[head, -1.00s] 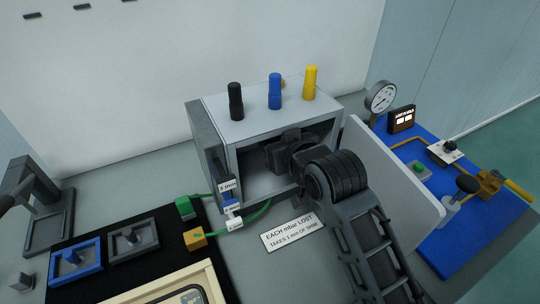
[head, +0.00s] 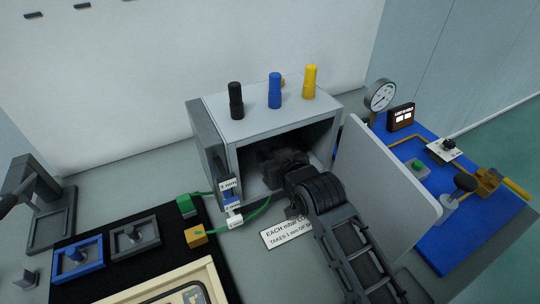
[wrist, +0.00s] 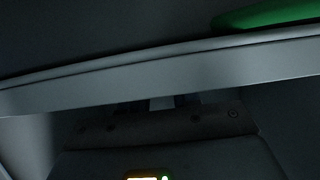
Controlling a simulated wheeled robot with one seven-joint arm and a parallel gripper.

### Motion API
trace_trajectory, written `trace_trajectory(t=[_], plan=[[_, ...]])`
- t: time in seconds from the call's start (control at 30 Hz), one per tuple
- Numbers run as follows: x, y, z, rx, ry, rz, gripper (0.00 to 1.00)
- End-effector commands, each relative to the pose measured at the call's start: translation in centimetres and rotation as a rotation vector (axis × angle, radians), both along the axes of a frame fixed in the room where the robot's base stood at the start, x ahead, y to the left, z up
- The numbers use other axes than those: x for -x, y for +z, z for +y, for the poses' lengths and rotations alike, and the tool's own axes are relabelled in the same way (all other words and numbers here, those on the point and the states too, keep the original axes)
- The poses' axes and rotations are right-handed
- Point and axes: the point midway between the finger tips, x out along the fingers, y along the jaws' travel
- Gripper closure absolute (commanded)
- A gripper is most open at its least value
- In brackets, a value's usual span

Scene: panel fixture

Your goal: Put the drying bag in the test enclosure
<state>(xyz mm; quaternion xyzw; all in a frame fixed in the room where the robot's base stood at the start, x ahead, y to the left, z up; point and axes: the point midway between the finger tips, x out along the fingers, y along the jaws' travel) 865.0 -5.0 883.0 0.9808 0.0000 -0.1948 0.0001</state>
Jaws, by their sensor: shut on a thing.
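The test enclosure (head: 222,113) is a grey box with its front open, seen in the head view at the middle of the bench. Its pale door panel (head: 385,185) stands swung open at the right. My gripper (head: 277,165) is in the enclosure's opening, above its floor, and is shut. The drying bag cannot be made out in either view; whatever is between the fingers is hidden by the gripper and the dark interior. The wrist view is dark, with a grey bar (wrist: 160,80) across it and a green patch (wrist: 265,17) at the upper right, which I cannot identify.
Black (head: 236,100), blue (head: 275,90) and yellow (head: 310,82) posts stand on the enclosure's top. Labelled tabs (head: 231,200) and a green cable (head: 255,215) lie by its front left. A blue panel (head: 450,225) with a gauge (head: 380,96) is at the right.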

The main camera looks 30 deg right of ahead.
Motion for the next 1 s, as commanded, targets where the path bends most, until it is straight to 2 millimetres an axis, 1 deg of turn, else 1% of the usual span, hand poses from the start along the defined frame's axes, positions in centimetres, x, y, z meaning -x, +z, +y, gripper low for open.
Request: trace_trajectory(t=[0.1, 0.13, 0.4, 0.6, 0.7, 0.77, 0.87, 1.0], plan=[[0.0, -0.4, 0.0, 0.000, 0.000, 0.000, 0.97], [0.0, -0.3, 0.0, 0.000, 0.000, 0.000, 0.69], [0.0, -0.3, 0.0, 0.000, 0.000, 0.000, 0.44], [0.0, -0.2, 0.0, 0.000, 0.000, 0.000, 0.44], [0.0, 0.3, 0.0, 0.000, 0.000, 0.000, 0.44], [0.6, 0.2, 0.0, 0.000, 0.000, 0.001, 0.44], [2.0, 0.7, 0.0, 0.000, 0.000, 0.001, 0.44], [4.7, 1.8, 0.0, 0.000, 0.000, 0.001, 0.44]])
